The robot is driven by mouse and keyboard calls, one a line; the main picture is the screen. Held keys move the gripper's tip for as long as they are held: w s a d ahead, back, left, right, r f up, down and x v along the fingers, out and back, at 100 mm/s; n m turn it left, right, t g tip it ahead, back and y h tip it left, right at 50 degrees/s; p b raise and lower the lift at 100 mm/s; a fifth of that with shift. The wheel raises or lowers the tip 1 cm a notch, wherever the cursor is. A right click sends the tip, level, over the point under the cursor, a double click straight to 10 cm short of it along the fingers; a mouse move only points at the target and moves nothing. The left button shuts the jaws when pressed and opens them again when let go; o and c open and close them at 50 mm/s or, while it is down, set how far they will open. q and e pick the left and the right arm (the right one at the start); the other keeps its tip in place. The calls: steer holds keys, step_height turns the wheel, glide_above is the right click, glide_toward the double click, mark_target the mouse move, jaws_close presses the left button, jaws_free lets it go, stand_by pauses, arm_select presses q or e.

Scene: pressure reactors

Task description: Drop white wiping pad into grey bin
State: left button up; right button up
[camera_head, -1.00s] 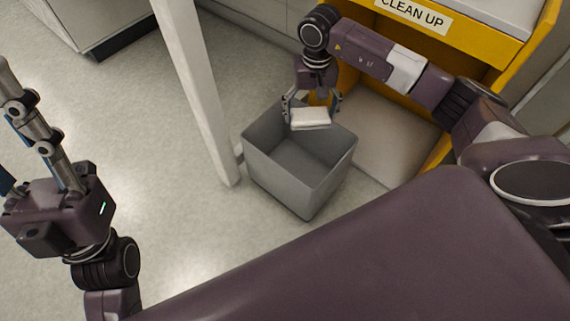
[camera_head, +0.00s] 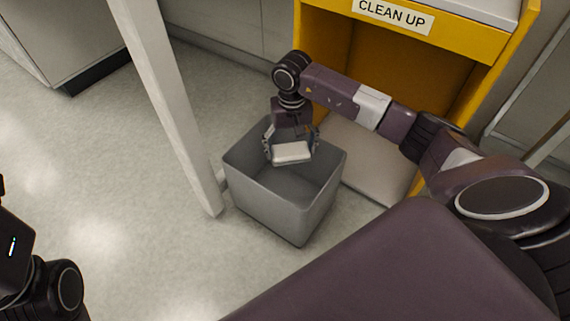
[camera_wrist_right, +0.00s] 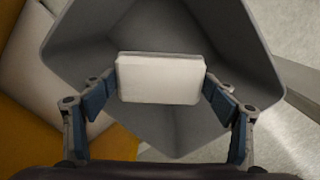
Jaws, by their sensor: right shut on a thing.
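The white wiping pad (camera_head: 291,153) is held by my right gripper (camera_head: 290,146) over the open top of the grey bin (camera_head: 266,207). In the right wrist view the pad (camera_wrist_right: 160,78) sits between the two blue-padded fingers, with the bin (camera_wrist_right: 258,70) behind and below it. The bin stands upright on the floor, and the part of its inside that shows is empty. The pad hides part of the bin's inside. Of my left arm, only dark links show at the lower left of the head view; its gripper fingers are out of view.
A yellow station with a "CLEAN UP" sign (camera_head: 393,15) stands behind the bin, with a pale base panel (camera_head: 375,165) to the bin's right. A white post (camera_head: 165,95) stands close at the bin's left. Open floor (camera_head: 70,190) lies further left.

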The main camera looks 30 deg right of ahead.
steer(key=o, duration=1.2)
step_height(320, 180, up, 12)
